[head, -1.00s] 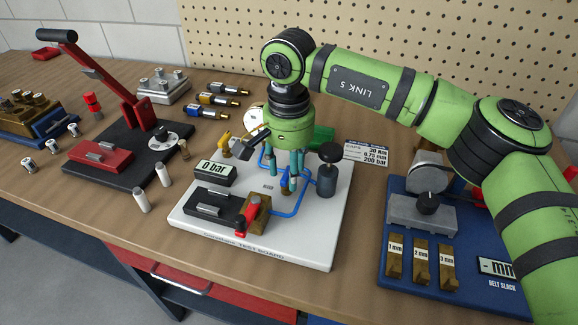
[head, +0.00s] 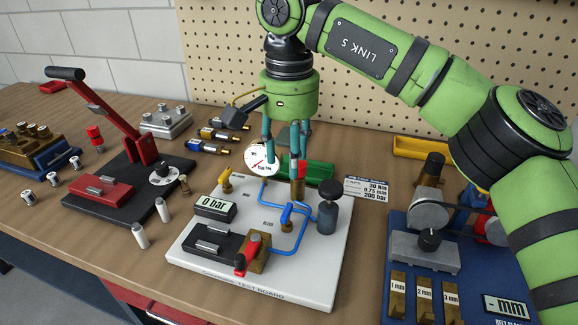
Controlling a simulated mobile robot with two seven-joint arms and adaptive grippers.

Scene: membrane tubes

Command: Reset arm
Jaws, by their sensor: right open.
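My right arm comes in from the right, and its green gripper (head: 284,158) hangs pointing down above the back part of the white test board (head: 270,279). Its teal fingers are apart, and I see nothing held between them. A round white gauge (head: 258,161) shows by the left finger. A small part with a red top and brass body (head: 298,189) stands at the right finger's tip; I cannot tell if they touch. My left gripper is not in view.
The board carries a 0 bar display (head: 215,207), blue tubes (head: 283,248), a black-knobbed cylinder (head: 329,210) and a red-handled valve (head: 250,255). A black lever press (head: 125,205) stands left, a blue belt-slack board (head: 407,265) right. A pegboard (head: 350,85) closes the back.

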